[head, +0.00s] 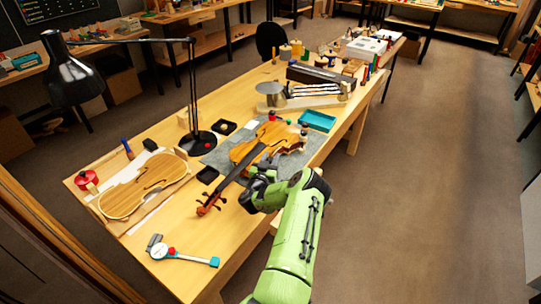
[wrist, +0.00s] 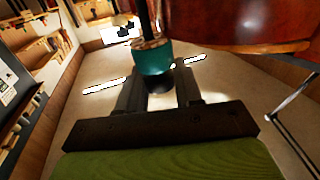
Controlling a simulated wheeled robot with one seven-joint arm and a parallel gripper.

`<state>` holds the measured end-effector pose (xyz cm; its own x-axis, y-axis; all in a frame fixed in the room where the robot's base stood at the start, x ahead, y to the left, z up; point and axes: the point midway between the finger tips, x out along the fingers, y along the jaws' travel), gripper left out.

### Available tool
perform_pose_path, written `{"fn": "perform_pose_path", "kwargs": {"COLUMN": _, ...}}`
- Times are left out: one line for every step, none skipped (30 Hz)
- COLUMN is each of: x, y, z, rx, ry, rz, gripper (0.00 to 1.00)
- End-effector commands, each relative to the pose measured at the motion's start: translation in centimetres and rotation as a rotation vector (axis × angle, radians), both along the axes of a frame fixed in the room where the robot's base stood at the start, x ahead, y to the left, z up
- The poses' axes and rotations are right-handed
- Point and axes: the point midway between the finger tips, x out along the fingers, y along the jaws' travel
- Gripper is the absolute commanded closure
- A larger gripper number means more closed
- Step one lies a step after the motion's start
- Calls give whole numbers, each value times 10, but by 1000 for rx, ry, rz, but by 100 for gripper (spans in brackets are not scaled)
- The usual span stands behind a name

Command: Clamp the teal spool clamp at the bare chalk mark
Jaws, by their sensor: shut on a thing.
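The teal spool clamp (wrist: 153,60) is upright between the two fingers of my gripper (wrist: 160,92) in the wrist view. My gripper is shut on it. A dark rod rises from its top, with a pale brown layer on the teal part. The reddish-brown violin body (wrist: 235,22) is just beyond and to the right; I cannot tell whether the clamp touches it. In the head view the violin (head: 249,152) lies on the bench, and my dark gripper (head: 264,176) is at its near right side. The held clamp is hidden there. I cannot make out the chalk mark.
Small coloured clamps (head: 303,134) stand at the violin's far edge. A teal tray (head: 318,121) lies behind it on the right. A black lamp (head: 200,141) and a violin plate (head: 145,187) are left. A dial caliper (head: 183,256) lies on the clear front bench.

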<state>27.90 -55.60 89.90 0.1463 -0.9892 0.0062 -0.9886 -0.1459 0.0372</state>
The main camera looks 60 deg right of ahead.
Motion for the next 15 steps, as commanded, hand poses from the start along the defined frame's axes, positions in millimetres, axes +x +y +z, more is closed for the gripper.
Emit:
{"fn": "perform_pose_path", "kwargs": {"x": 0, "y": 2, "z": 5, "rx": 7, "ry": 1, "rz": -29, "gripper": 96}}
{"fn": "perform_pose_path", "kwargs": {"x": 0, "y": 2, "z": 5, "rx": 7, "ry": 2, "rz": -50, "gripper": 96}}
{"fn": "perform_pose_path", "kwargs": {"x": 0, "y": 2, "z": 5, "rx": 6, "ry": 1, "rz": -80, "gripper": 96}}
{"fn": "perform_pose_path", "kwargs": {"x": 1, "y": 2, "z": 5, "rx": 5, "ry": 2, "rz": -102, "gripper": 96}}
{"fn": "perform_pose_path", "kwargs": {"x": 1, "y": 2, "z": 4, "rx": 4, "ry": 2, "rz": -126, "gripper": 96}}
{"fn": "perform_pose_path", "kwargs": {"x": 0, "y": 2, "z": 4, "rx": 3, "ry": 1, "rz": -158, "gripper": 96}}
{"fn": "perform_pose_path", "kwargs": {"x": 0, "y": 2, "z": 3, "rx": 1, "ry": 3, "rz": -183, "gripper": 96}}
{"fn": "perform_pose_path", "kwargs": {"x": 0, "y": 2, "z": 3, "rx": 0, "ry": 3, "rz": -207, "gripper": 96}}
{"fn": "perform_pose_path", "kwargs": {"x": 0, "y": 2, "z": 2, "rx": -1, "ry": 3, "rz": -238, "gripper": 96}}
{"fn": "perform_pose_path", "kwargs": {"x": 0, "y": 2, "z": 1, "rx": -3, "ry": 3, "rz": -263, "gripper": 96}}
{"fn": "perform_pose_path", "kwargs": {"x": 0, "y": 2, "z": 1, "rx": -4, "ry": 4, "rz": -285, "gripper": 96}}
{"fn": "perform_pose_path", "kwargs": {"x": 0, "y": 2, "z": 0, "rx": -6, "ry": 2, "rz": -315, "gripper": 96}}
{"fn": "perform_pose_path", "kwargs": {"x": 0, "y": 1, "z": 0, "rx": -8, "ry": 3, "rz": -337, "gripper": 96}}
{"fn": "perform_pose_path", "kwargs": {"x": 0, "y": 2, "z": -1, "rx": -9, "ry": 4, "rz": -357, "gripper": 96}}
{"fn": "perform_pose_path", "kwargs": {"x": 0, "y": 1, "z": -1, "rx": -10, "ry": 3, "rz": -385, "gripper": 96}}
